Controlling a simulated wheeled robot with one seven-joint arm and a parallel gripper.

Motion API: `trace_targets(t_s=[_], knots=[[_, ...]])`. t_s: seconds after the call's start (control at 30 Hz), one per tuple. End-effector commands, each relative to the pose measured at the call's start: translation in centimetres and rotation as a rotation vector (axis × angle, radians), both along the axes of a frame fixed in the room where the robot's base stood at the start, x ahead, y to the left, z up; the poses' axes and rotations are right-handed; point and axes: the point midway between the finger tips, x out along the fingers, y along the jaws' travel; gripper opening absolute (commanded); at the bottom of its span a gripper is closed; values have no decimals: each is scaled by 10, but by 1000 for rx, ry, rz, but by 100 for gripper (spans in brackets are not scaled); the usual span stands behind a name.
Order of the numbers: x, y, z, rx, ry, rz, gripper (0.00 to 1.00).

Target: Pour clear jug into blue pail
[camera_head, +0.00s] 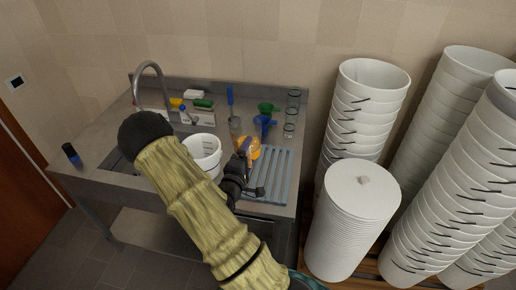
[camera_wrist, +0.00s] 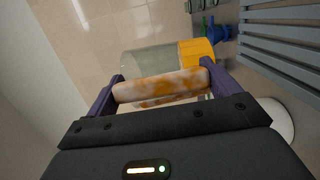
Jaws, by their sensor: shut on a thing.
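My gripper (camera_wrist: 160,88) is shut on the mottled white-and-orange handle of the clear jug (camera_wrist: 150,60). In the wrist view the jug lies across the picture, with a solid orange part (camera_wrist: 198,52) at its right end; I cannot tell whether that is liquid or a base. In the head view my gripper (camera_head: 243,165) is over the counter, and the orange part of the jug (camera_head: 255,152) shows just beyond it. A white pail (camera_head: 203,144) stands at the sink, left of my gripper and partly hidden by my arm. I see no pail that is clearly blue.
A ribbed blue-grey drainboard (camera_head: 274,175) lies right of my gripper. Blue (camera_head: 265,123) and green (camera_head: 268,107) funnels and clear glasses (camera_head: 290,125) stand behind. A curved tap (camera_head: 150,66) rises at the back left. Tall white bucket stacks (camera_head: 360,110) stand right of the counter.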

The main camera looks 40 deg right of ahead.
Motion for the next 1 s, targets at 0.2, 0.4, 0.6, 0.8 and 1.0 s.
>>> trace_targets(t_s=[0.2, 0.4, 0.6, 0.8, 1.0], knots=[[11, 35, -21, -11, 5, 148, 57], [22, 72, -43, -10, 6, 304, 57], [33, 127, -79, -2, 12, 539, 57], [41, 197, -126, 17, 22, 836, 57], [43, 237, -148, 24, 36, 1008, 57]])
